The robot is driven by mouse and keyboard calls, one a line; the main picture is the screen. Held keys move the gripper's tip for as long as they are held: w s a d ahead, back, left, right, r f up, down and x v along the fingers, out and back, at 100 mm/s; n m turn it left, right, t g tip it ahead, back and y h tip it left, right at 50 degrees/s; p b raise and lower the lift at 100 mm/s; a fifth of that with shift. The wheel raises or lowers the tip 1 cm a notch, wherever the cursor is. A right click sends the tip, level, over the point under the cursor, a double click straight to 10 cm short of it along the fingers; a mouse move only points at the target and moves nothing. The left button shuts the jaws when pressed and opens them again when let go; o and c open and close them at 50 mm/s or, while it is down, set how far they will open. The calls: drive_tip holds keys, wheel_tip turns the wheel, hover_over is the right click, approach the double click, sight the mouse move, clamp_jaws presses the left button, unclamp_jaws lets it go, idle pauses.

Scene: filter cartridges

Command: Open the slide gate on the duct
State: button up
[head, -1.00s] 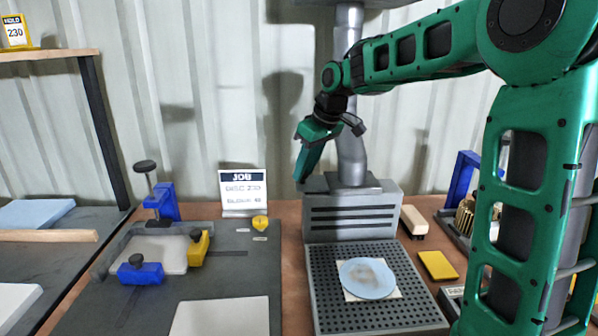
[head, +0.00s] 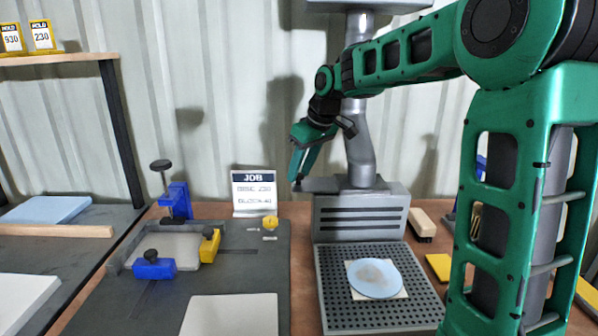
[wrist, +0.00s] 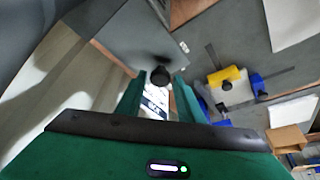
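The duct (head: 361,140) is a grey vertical pipe rising from a slotted grey hood. Its slide gate is a flat grey plate (head: 322,185) that juts out to the left at the pipe's foot, above the hood. In the wrist view the plate (wrist: 118,40) carries a dark round knob (wrist: 160,76). My gripper (head: 296,180) points down at the plate's left end. In the wrist view its green fingers (wrist: 160,85) are spread, one on each side of the knob, with gaps showing. I cannot tell whether a finger touches the knob.
A JOB sign (head: 254,193) stands left of the hood. Blue and yellow clamps surround a pale tray on the grey bench mat (head: 150,300). A blue disc (head: 374,278) lies on the perforated grille (head: 335,310). A yellow block (head: 438,266) lies to the right.

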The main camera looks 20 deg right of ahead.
drive_tip(key=v, duration=1)
drive_tip(key=shift+r, duration=0.25)
drive_tip(key=shift+s+d, duration=0.15)
drive_tip(key=s+d+f+m+g, duration=0.1)
drive_tip(key=s+d+f+m, duration=0.2)
drive_tip(key=s+f, duration=0.4)
drive_tip(key=s+d+f+m+g+h, duration=0.1)
drive_tip(key=s+d+f+m, duration=0.2)
drive_tip(key=s, duration=1.4)
drive_tip(key=s+d+f+m+g, duration=0.2)
drive_tip(key=s+f+m, duration=0.3)
drive_tip(key=s+f, duration=0.6)
drive_tip(key=shift+s+d+f+h, duration=0.15)
drive_tip(key=shift+s+d+f, duration=0.05)
drive_tip(key=shift+s+d, duration=0.2)
drive_tip(key=shift+s+d+f+h, duration=0.2)
drive_tip(key=shift+s+d, duration=0.1)
drive_tip(key=shift+s, duration=0.15)
drive_tip(key=shift+w+f, duration=0.25)
drive_tip(key=shift+w, duration=0.5)
drive_tip(key=shift+s, duration=0.1)
